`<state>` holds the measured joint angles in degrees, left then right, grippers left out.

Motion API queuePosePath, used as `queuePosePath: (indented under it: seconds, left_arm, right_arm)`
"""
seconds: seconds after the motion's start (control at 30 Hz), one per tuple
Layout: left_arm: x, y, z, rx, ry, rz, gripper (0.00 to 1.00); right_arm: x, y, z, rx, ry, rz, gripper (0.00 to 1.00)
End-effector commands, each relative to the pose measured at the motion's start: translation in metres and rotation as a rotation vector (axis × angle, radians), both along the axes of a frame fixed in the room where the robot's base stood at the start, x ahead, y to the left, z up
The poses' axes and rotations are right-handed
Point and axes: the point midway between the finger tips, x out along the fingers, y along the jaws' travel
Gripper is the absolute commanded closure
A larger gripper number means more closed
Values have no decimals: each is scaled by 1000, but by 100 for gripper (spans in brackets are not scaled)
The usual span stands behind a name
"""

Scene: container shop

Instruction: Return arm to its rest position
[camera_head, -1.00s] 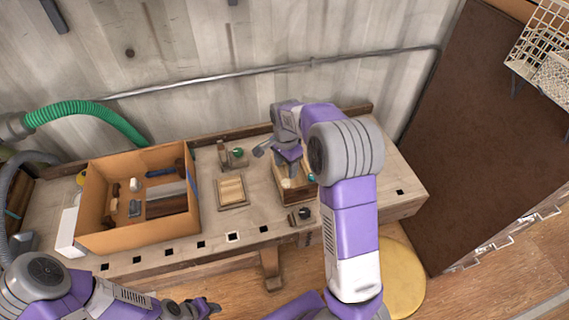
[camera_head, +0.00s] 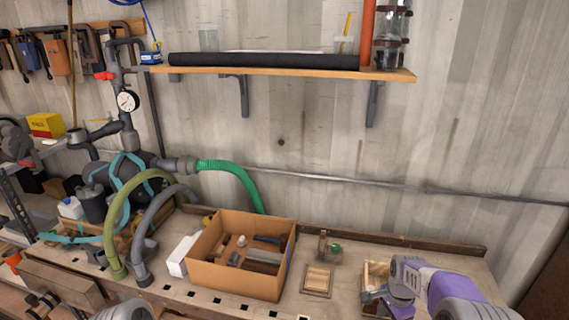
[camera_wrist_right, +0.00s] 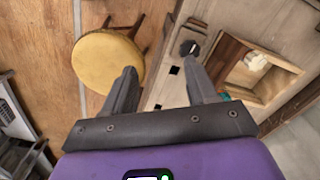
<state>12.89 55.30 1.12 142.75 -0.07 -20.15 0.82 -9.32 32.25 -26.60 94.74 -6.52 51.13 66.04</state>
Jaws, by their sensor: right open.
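My right arm (camera_head: 435,280), purple and grey, reaches over the right end of the workbench in the head view; its fingertips are not clear there. In the right wrist view my right gripper (camera_wrist_right: 163,82) is open, with nothing between its two dark fingers. It points at the bench's front edge. A small wooden box (camera_head: 367,272) stands beside the right arm, partly hidden by it; it also shows in the right wrist view (camera_wrist_right: 226,62), right of the fingers, with a pale lump inside. Of my left arm only a grey part shows at the bottom edge; its gripper is out of view.
An open cardboard box (camera_head: 237,282) with tools stands mid-bench, beside a small wooden tray (camera_head: 317,280). Hoses and a pump fill the left end. A shelf (camera_head: 290,72) hangs above. A yellow-topped stool (camera_wrist_right: 108,62) stands in front of the bench in the right wrist view.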

Motion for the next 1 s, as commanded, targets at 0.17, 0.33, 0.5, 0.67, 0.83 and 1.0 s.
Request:
queuePosePath:
  seconds: [0.17, 0.33, 0.5, 0.67, 0.83, 1.0]
  left_arm:
    - [1, 0, 0, 1, -3, 1, 57]
    - [1, 0, 0, 1, -3, 0, 57]
    - [1, 0, 0, 0, -2, 1, 57]
    - [1, 0, 0, 0, -2, 1, 57]
    - [1, 0, 0, 0, -2, 1, 57]
    - [1, 0, 0, 0, -2, 1, 57]
  right_arm:
    - [-15, 23, -55, 38, 5, 163, 43]
    - [-38, 50, -108, 84, -9, 336, 43]
    - [-85, 91, -168, 155, -39, 565, 43]
    - [-152, 142, -212, 235, -111, 818, 43]
    - [-202, 177, -223, 276, -189, 995, 43]
    - [-219, 190, -223, 282, -228, 1065, 43]
